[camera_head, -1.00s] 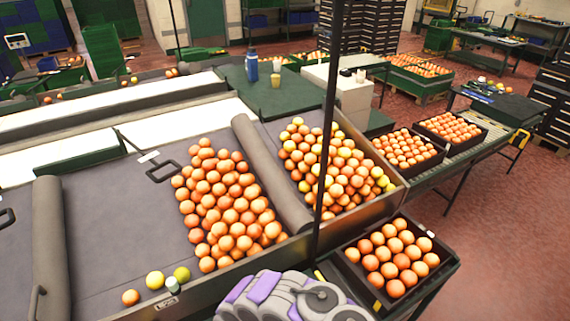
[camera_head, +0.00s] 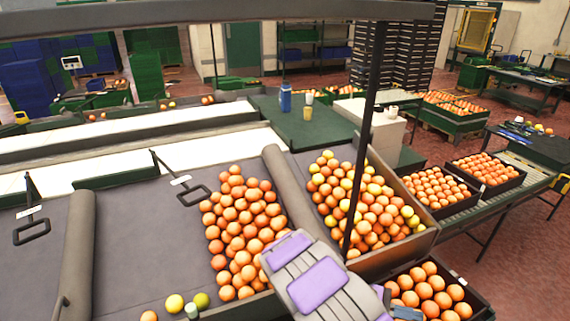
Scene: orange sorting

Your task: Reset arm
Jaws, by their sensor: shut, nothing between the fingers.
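A thick grey part of my arm with purple pads (camera_head: 317,284) rises from the bottom edge, right of centre, and slants up to the left. It covers the lower right part of a pile of oranges and part of the bin's front edge. My gripper cannot be made out; only arm parts show. A small blue-grey piece lies at the bottom edge, right of the arm, in front of the nearest orange crate, and I cannot tell what it is.
The left orange pile (camera_head: 240,225) and right orange pile (camera_head: 362,200) lie in the sorting bin. A dark post (camera_head: 366,130) stands in front. A filled crate (camera_head: 428,292) is close at lower right. More crates (camera_head: 440,188) stand on the roller conveyor. Red floor is open at right.

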